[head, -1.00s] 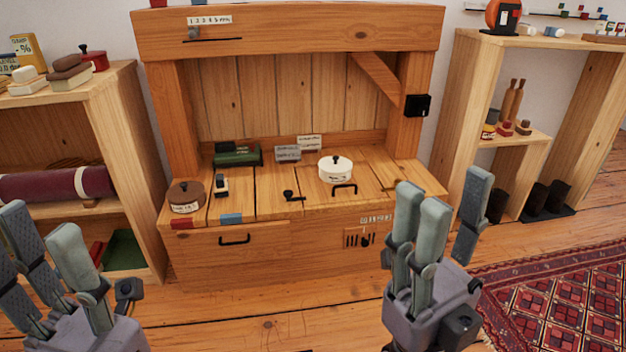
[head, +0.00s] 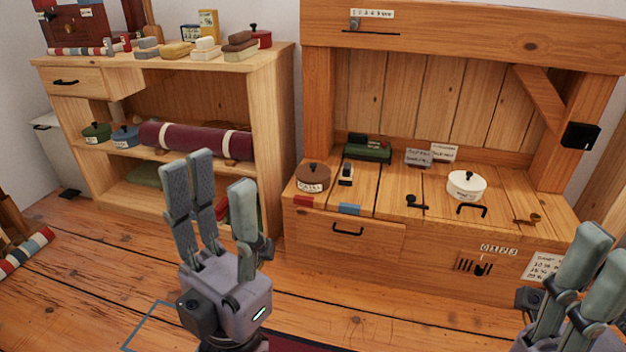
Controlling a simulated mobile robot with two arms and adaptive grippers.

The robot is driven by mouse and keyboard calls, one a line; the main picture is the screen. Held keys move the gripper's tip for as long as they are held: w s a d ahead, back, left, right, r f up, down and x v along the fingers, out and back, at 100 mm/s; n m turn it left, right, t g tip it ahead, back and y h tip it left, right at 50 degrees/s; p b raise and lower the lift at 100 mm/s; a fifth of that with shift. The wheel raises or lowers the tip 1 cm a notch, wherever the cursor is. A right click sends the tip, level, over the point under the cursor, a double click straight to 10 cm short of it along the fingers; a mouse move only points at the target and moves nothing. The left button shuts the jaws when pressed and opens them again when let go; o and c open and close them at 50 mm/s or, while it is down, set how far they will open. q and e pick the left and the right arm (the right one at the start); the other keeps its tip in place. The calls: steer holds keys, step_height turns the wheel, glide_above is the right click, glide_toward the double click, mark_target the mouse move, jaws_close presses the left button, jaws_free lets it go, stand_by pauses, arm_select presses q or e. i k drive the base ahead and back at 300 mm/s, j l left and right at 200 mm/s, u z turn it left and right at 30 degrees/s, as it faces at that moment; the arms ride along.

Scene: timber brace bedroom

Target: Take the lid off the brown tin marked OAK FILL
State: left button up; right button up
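The brown tin (head: 313,181) stands at the left end of the timber bench top. Its brown lid (head: 314,168) with a dark knob is on it. A pale label is on its front, too small to read surely. My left gripper (head: 210,180) is open and empty, fingers up, in front of the shelf unit, left of the tin and apart from it. My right gripper (head: 598,250) is at the lower right, cut by the picture edge. Two of its fingers show, spread as before, with nothing seen between them.
A white lidded pot (head: 466,187) stands on the bench right of centre. A dark block (head: 346,174) and a green box (head: 367,149) are near the tin. The drawer front (head: 340,240) has a black handle. An open shelf unit (head: 275,110) stands left. Floor before the bench is clear.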

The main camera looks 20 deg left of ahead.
mark_target(312, 172)
steer(key=i+j, duration=0.15)
steer(key=i, duration=0.4)
steer(key=i+j, duration=0.15)
steer(key=i, duration=0.4)
steer(key=i+j, duration=0.15)
steer(key=i, duration=0.4)
steer(key=j+u, duration=0.05)
